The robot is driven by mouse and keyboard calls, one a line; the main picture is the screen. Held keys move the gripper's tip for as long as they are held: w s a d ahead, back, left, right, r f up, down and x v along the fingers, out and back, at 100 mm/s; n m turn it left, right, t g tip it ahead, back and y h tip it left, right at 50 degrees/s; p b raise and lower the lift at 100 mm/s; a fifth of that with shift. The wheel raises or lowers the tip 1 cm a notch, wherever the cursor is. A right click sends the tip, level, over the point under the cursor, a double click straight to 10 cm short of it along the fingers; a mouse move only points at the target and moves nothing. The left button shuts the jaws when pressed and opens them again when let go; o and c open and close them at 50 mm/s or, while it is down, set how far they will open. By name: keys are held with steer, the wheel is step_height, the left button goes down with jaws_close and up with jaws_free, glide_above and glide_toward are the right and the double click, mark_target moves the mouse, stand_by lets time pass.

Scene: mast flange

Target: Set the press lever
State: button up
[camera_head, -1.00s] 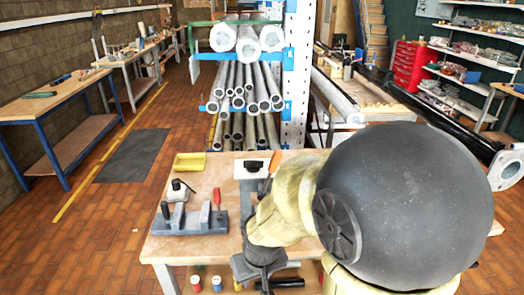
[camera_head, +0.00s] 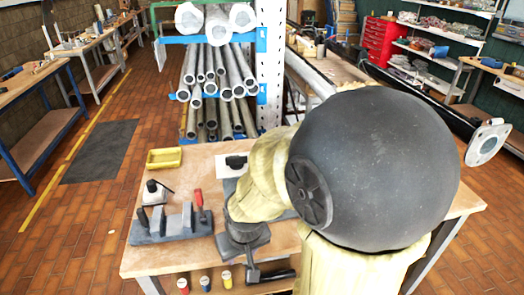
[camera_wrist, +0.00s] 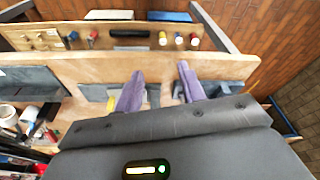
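No part is clearly recognisable as the press lever. A grey fixture (camera_head: 172,228) with upright blocks and a red handle (camera_head: 199,198) stands on the left of the wooden workbench (camera_head: 205,258) in the head view. My gripper (camera_head: 250,265) is over the bench's front edge, to the right of this fixture. My forearm and a large dark round arm link hide the middle and right of the bench top.
A yellow tray (camera_head: 164,158), a white block with a black top (camera_head: 154,193) and a white plate (camera_head: 236,162) lie on the bench. A black bar (camera_wrist: 130,33) and several coloured small items are at the front below the top. A pipe rack (camera_head: 215,90) stands behind.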

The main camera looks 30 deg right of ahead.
steer(key=shift+o, duration=0.2)
steer(key=w+d+r+n+p, duration=0.2)
steer(key=w+r+n+p, duration=0.1)
steer(key=w+r, duration=0.3)
steer(key=shift+w+r+n+g, duration=0.3)
steer(key=shift+w, duration=0.45)
steer(key=w+d+r+n+g+p, duration=0.1)
steer(key=w+d+r+n+p, duration=0.2)
steer(key=r, duration=0.8)
steer(key=w+d+r+n+g+p, duration=0.1)
steer(key=w+d+r+n+p, duration=0.2)
steer(key=w+d+r+n, duration=0.5)
step_height(320, 180, up, 4)
steer(key=shift+w+d+f+p, duration=0.15)
steer(key=shift+d+p, duration=0.25)
steer(key=shift+d, duration=0.55)
steer(key=shift+w, duration=0.1)
step_height(320, 180, down, 17)
steer(key=shift+f+p, duration=0.15)
steer(key=shift+p, duration=1.1)
